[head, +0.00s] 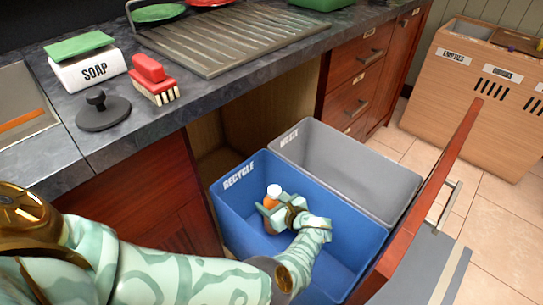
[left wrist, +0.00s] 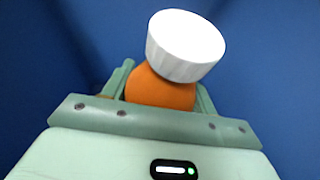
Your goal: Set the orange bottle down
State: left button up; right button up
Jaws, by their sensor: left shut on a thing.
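The orange bottle (head: 271,202) has a white cap and is held in my left gripper (head: 273,207). Both are inside the blue bin marked RECYCLE (head: 237,205), near its left side in the head view. In the left wrist view, the bottle's orange shoulder (left wrist: 160,88) and ribbed white cap (left wrist: 185,45) stick out past the two green fingers, with blue bin wall behind. The bottle's lower part is hidden by the gripper. I cannot tell whether the bottle touches the bin floor. My right gripper is not in view.
A grey bin marked WASTE (head: 345,160) stands beside the blue bin in the pulled-out drawer, whose red wooden front (head: 430,190) rises at right. The counter (head: 200,95) above holds a soap box (head: 88,68), a brush (head: 153,80) and a drainer (head: 230,40).

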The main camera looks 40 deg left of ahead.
pick_arm(q)
jog(key=shift+f, duration=0.15)
jog(key=o, duration=1)
jog(key=shift+f, duration=0.1)
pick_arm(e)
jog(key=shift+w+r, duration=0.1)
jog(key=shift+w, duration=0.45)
pick_arm(q)
jog(key=shift+r+p, duration=0.55)
jog(key=shift+r, duration=0.3)
jog(key=p+v, duration=0.2)
jog(key=v, duration=0.5)
jog(key=shift+d, duration=0.2)
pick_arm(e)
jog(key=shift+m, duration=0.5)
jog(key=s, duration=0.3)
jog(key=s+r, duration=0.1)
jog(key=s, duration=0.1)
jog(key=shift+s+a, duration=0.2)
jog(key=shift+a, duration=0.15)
pick_arm(q)
jog(key=shift+s+f, duration=0.1)
jog(key=shift+f, duration=0.05)
